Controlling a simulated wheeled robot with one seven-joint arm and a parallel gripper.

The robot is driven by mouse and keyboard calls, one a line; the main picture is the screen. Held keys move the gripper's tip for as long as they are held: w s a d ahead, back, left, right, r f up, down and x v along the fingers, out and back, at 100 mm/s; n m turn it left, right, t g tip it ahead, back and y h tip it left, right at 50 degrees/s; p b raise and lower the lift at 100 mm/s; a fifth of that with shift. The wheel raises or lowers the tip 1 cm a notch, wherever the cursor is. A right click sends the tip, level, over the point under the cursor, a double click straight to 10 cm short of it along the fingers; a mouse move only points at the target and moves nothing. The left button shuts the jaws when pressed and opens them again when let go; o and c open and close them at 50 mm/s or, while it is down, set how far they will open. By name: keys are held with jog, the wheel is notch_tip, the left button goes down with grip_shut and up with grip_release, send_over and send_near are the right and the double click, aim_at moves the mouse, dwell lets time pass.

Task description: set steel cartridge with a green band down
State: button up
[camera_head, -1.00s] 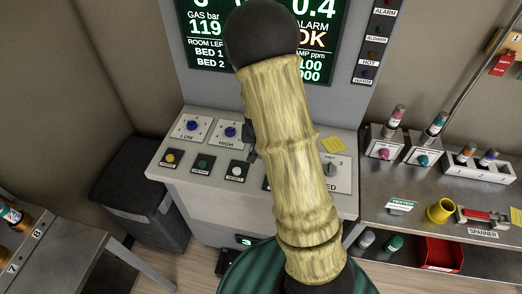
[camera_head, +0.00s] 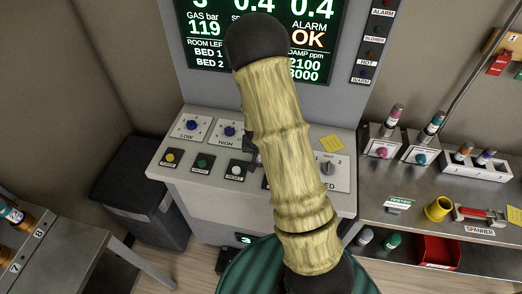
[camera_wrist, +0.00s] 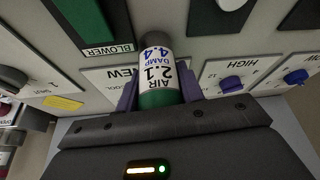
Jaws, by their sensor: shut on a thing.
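The steel cartridge with a green band (camera_wrist: 158,72) shows in the wrist view, with a white label reading AIR 2.1 and DAMP 4.4. Its green band is at the end near my gripper. My gripper (camera_wrist: 158,92) is shut on it, with a purple finger on each side. The cartridge's far end points toward the control panel (camera_wrist: 205,52); I cannot tell whether it touches. In the head view my arm hides most of the gripper and the cartridge.
The console (camera_head: 210,190) has knobs and buttons. On the right bench (camera_head: 390,215) stand cartridges in two single holders and a rack (camera_head: 478,170), a yellow cup (camera_head: 438,209) and a spanner (camera_head: 480,214). A red bin (camera_head: 438,250) sits below. A numbered table (camera_head: 70,245) is at left.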

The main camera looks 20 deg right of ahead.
jog(key=shift+f, duration=0.15)
jog(key=o, duration=1.1)
jog(key=shift+o, duration=0.2)
jog(key=shift+s+a+r, duration=0.1)
jog(key=shift+r, duration=0.55)
jog(key=v, duration=1.1)
jog(key=shift+b, duration=0.4)
